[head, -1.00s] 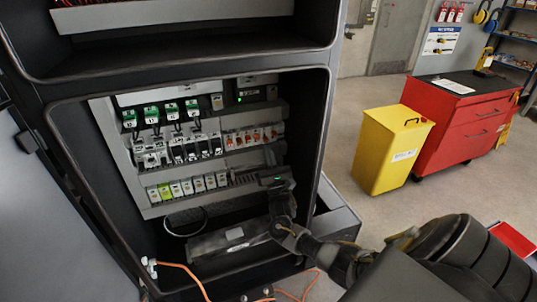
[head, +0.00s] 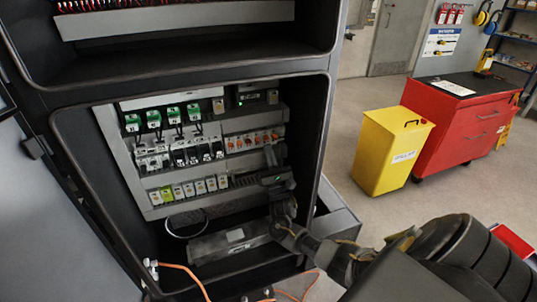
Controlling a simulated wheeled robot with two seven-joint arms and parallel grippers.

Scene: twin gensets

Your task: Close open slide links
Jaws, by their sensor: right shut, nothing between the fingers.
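The open cabinet bay (head: 322,150) holds a grey panel with rows of devices. A row of small orange-and-white terminal pieces (head: 252,141) sits at the panel's right. I cannot tell which pieces are slide links or how each one stands. My right gripper (head: 269,155) is shut and empty, just below the right end of that row, in front of the panel. Its dark body hides the right end of the lower rail. I cannot tell whether its tips touch anything. My left gripper is not in view.
Green-topped devices (head: 154,119), black and white breakers (head: 185,154) and a lower row of pale modules (head: 189,189) fill the panel. The bay's frame surrounds my right arm's reach. A yellow bin (head: 390,150) and red tool cabinet (head: 450,125) stand outside at right.

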